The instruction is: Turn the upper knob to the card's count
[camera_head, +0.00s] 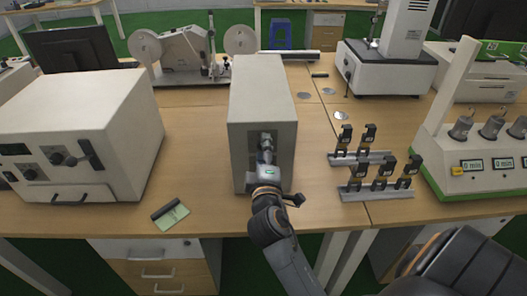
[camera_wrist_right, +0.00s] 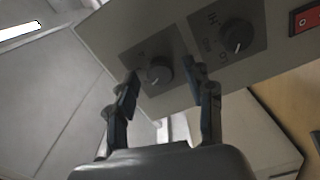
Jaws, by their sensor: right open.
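A tall pale box (camera_head: 262,85) stands on the near table, its narrow grey front facing me. In the right wrist view its panel has two dark round knobs. The upper knob (camera_wrist_right: 160,71) is between my fingers, and the lower knob (camera_wrist_right: 236,36) lies to the right of it. My right gripper (camera_head: 266,140) is open in front of the box and hides much of the panel in the head view. Its fingers (camera_wrist_right: 162,80) straddle the upper knob; contact is unclear. A green card (camera_head: 176,219) lies near the table's front edge, its marks too small to read. My left gripper is not in view.
A red switch (camera_wrist_right: 306,18) is beside the lower knob. A large white instrument (camera_head: 80,130) stands left of the box. Black-topped pieces on metal rails (camera_head: 375,193) and a white-green device (camera_head: 470,180) stand to the right. Bare table separates the box from the rails.

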